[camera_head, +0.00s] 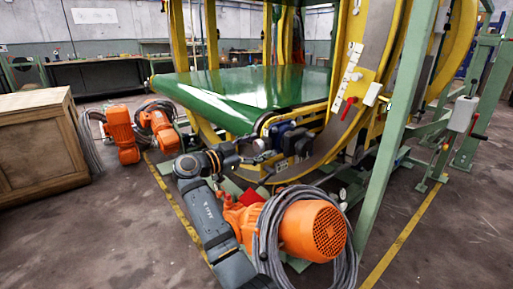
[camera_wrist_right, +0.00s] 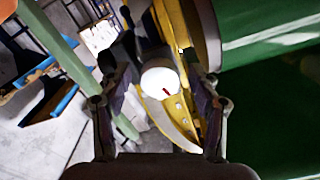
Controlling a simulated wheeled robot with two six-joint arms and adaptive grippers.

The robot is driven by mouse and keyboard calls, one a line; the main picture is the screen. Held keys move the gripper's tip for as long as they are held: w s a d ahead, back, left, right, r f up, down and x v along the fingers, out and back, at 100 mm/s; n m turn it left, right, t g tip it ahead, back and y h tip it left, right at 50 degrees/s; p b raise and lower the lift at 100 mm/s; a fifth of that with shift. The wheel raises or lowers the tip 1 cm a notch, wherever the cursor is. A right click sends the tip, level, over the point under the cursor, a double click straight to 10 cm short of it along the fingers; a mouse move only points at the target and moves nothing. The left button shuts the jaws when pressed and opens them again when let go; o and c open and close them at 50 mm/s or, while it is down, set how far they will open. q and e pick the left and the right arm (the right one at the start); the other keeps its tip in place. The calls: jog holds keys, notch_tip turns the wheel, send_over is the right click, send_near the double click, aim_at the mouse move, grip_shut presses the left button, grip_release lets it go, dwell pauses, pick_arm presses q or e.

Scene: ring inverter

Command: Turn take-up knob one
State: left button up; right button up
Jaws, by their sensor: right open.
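A pale round knob (camera_wrist_right: 160,79) with a short red mark on its face shows in the right wrist view. It sits in front of a yellow metal part of the machine. My right gripper (camera_wrist_right: 160,88) is open, with one finger on each side of the knob in that view; I cannot tell whether they touch it. In the head view my right gripper (camera_head: 248,152) reaches to the near end of the green belt (camera_head: 260,88), and the knob is too small to make out surely. My left gripper is not in view.
A large orange motor (camera_head: 313,230) wrapped in grey cable stands close to my right arm. Other orange motors (camera_head: 122,135) and a wooden crate (camera_head: 38,143) are on the left. A green post (camera_head: 397,110) rises to the right. The floor at the front left is clear.

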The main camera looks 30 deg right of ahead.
jog(key=a, duration=0.7)
jog(key=shift+s+a, duration=0.2)
jog(key=shift+s, duration=0.05)
jog(key=shift+a, duration=0.1)
